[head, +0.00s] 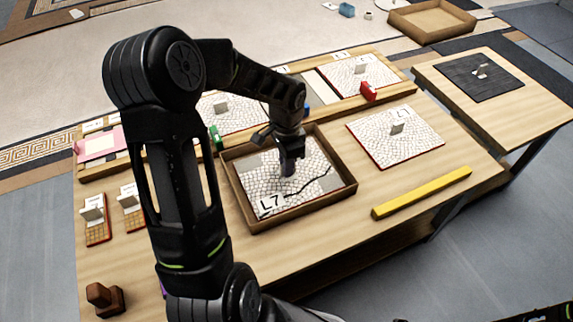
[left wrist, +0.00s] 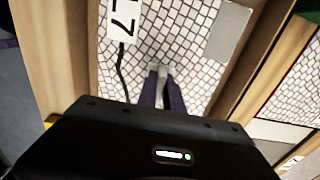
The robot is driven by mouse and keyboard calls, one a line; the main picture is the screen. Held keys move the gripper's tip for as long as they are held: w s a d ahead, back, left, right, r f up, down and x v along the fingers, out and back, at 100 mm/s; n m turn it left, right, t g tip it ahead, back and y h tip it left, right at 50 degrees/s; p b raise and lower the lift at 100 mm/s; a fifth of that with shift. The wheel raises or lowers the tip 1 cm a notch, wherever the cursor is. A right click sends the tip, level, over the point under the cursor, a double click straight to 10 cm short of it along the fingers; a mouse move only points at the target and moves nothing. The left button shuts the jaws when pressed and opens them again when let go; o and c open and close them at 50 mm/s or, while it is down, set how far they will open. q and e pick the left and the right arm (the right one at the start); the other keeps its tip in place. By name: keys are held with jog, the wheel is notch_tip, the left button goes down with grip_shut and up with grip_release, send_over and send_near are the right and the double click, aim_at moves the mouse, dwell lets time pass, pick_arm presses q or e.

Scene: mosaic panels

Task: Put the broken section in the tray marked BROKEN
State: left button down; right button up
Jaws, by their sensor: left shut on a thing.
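The broken section (head: 318,183) is a white mosaic panel with a black crack line and an L7 label. It lies inside a wooden-walled tray (head: 262,222) on the table, and it shows in the left wrist view (left wrist: 185,35). No BROKEN marking on this tray is readable. My left gripper (head: 288,168) is over the panel, pointing down. In the left wrist view its fingers (left wrist: 161,85) are shut on the section's upright grey grip (left wrist: 161,70). I cannot tell whether the panel touches the tray floor. My right gripper is not in view.
A whole white panel (head: 412,147), also marked L7, lies to the right. Behind is a rack with other panels (head: 355,74). A yellow bar (head: 422,193) lies at the front right. A side table (head: 535,105) bears a dark mat; an empty wooden tray (head: 432,22) stands far back.

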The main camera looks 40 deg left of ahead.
pick_arm(q)
jog(key=c, duration=1.5)
grip_release()
notch_tip(320, 180, up, 12)
jog(key=p, duration=0.3)
jog(key=shift+r, duration=0.1)
